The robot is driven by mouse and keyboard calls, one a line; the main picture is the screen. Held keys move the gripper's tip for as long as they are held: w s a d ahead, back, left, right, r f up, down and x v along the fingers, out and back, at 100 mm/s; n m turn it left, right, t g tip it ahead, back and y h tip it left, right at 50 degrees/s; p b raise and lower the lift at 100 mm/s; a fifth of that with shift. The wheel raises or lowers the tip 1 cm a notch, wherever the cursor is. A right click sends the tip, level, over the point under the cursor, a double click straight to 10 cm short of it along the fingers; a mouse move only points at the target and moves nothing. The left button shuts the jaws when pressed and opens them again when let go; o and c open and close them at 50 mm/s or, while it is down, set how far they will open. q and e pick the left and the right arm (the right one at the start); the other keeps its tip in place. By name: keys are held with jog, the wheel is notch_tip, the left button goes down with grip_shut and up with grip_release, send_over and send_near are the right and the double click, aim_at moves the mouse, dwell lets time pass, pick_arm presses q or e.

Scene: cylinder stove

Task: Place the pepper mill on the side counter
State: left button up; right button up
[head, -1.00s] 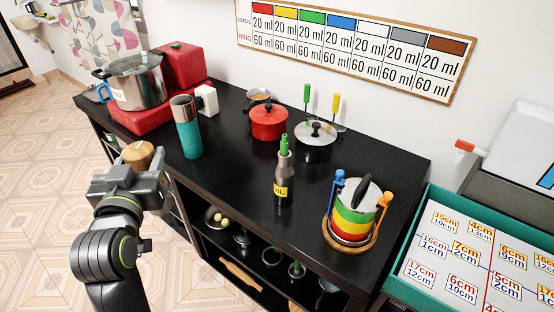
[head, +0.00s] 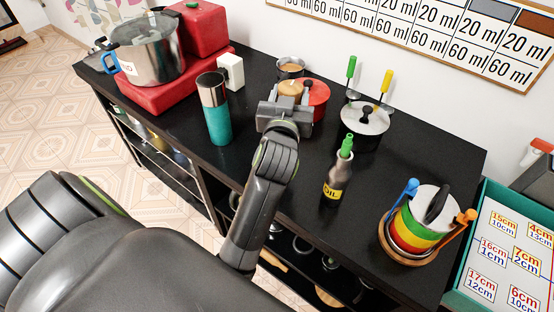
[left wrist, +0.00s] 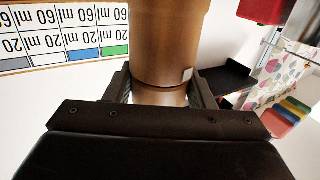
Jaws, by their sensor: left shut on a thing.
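The brown wooden pepper mill (left wrist: 168,45) fills the top middle of the left wrist view, between the two fingers of my left gripper (left wrist: 162,92). In the head view only its top (head: 291,88) shows above my left gripper (head: 288,108), which is shut on it. The gripper and mill are over the black counter (head: 265,87), in front of the red pot (head: 318,98). The gripper hides the lower part of the mill, and I cannot tell whether it touches the counter. My right gripper is out of view.
A teal tumbler (head: 217,124) stands left of my gripper. An oil bottle (head: 338,178), a grey lidded pot (head: 363,123) and a striped pot (head: 425,222) stand to the right. A steel pot (head: 148,55) sits on a red block at the left. Bare counter lies right of the tumbler.

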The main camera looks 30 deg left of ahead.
pick_arm(q)
jog(key=a+f+n+g+y, duration=0.2)
jog(key=a+f+y, duration=0.1)
jog(key=f, duration=0.9)
jog(key=shift+s+a+f+n+y, duration=0.2)
jog(key=shift+a+f+n+y, duration=0.15)
jog(key=shift+a, duration=0.25)
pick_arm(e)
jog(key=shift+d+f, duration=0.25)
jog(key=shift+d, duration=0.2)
pick_arm(q)
jog(key=shift+b, duration=0.35)
jog(key=o, duration=1)
jog(key=shift+f, duration=0.15)
jog(key=o, duration=0.4)
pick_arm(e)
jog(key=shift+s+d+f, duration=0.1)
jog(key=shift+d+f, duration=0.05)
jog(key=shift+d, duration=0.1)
pick_arm(q)
jog(key=shift+r, duration=0.2)
